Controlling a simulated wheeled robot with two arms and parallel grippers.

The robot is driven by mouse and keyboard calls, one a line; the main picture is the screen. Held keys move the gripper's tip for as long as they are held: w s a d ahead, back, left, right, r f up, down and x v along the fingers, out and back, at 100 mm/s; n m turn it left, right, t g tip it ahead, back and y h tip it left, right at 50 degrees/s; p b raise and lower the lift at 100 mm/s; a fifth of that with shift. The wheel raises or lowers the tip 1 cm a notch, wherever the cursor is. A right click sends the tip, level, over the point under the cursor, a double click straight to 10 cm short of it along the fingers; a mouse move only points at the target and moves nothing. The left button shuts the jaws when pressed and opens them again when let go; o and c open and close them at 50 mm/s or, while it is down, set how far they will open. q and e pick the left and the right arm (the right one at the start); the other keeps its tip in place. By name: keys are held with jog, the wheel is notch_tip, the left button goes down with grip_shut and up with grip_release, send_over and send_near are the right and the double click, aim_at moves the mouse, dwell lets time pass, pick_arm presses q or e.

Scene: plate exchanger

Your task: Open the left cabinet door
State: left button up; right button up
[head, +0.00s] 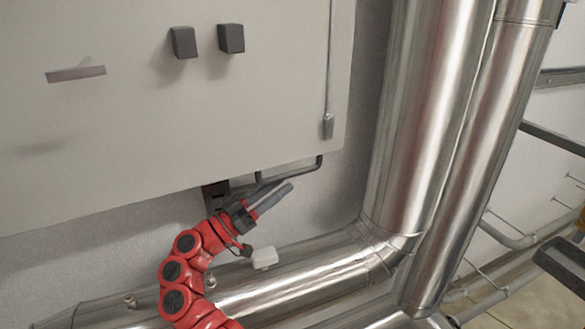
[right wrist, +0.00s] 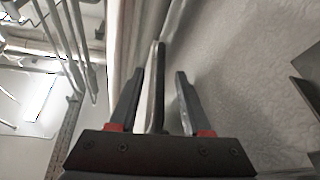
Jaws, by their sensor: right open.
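The pale cabinet (head: 130,140) fills the upper left of the head view. Two black knob-like blocks (head: 183,42) (head: 231,38) stand out from its face, side by side. A flat, ledge-like piece (head: 76,74) is further left. No open gap shows in the cabinet face. My right gripper (head: 284,184) is just below the cabinet's lower edge, away from the black blocks. In the right wrist view my right gripper (right wrist: 160,73) has its fingers apart. A narrow grey bar (right wrist: 156,85) shows between them; I cannot tell whether it touches them. My left gripper is not in view.
Large shiny pipes (head: 425,110) stand right of the cabinet, and another pipe (head: 300,285) runs low beneath it. A dark thin conduit (head: 305,172) bends under the cabinet near my right gripper. Space in front of the cabinet face looks clear.

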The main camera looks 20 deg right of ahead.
jog(key=shift+p+x, duration=0.4)
jog(key=shift+x, duration=1.9)
grip_shut()
jog(key=shift+f, duration=0.1)
